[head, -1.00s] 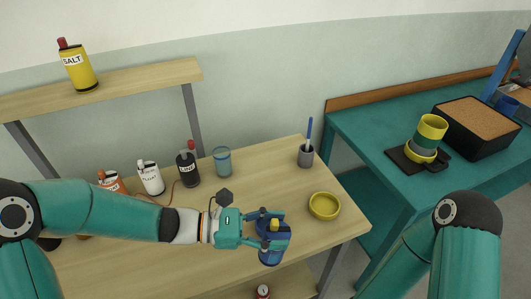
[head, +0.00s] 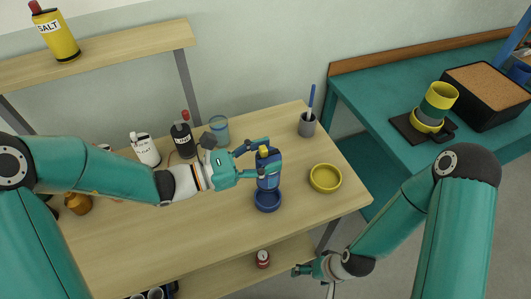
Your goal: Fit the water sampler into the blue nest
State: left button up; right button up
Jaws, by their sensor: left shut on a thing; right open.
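The water sampler (head: 268,181), a blue cylinder with a yellow top, is held roughly upright over the table. My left gripper (head: 268,165) is shut around its upper body from the left. The blue nest (head: 267,206), a round ring-like holder, stands on the wooden table just below the sampler in the picture. The sampler's lower end overlaps the nest's far rim; I cannot tell whether it touches. The gripper hides part of the sampler. My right gripper (head: 303,270) is open and empty, low beyond the table's front edge.
A yellow bowl (head: 325,179) stands to the right of the nest, and a grey cup (head: 307,126) with a blue stick behind it. A black bottle (head: 183,139) and a blue glass (head: 219,129) stand at the back. The front of the table is clear.

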aim_at(265, 178)
pick_arm(q)
jog(key=shift+f+b, duration=2.35)
jog(key=shift+f, duration=0.35)
jog(key=shift+b, duration=0.3)
jog(key=shift+f+b, duration=1.6)
jog(key=shift+f, duration=0.1)
jog(key=o, duration=1.4)
jog(key=shift+r, duration=0.1)
jog(key=shift+o, duration=0.2)
jog(key=v, duration=1.2)
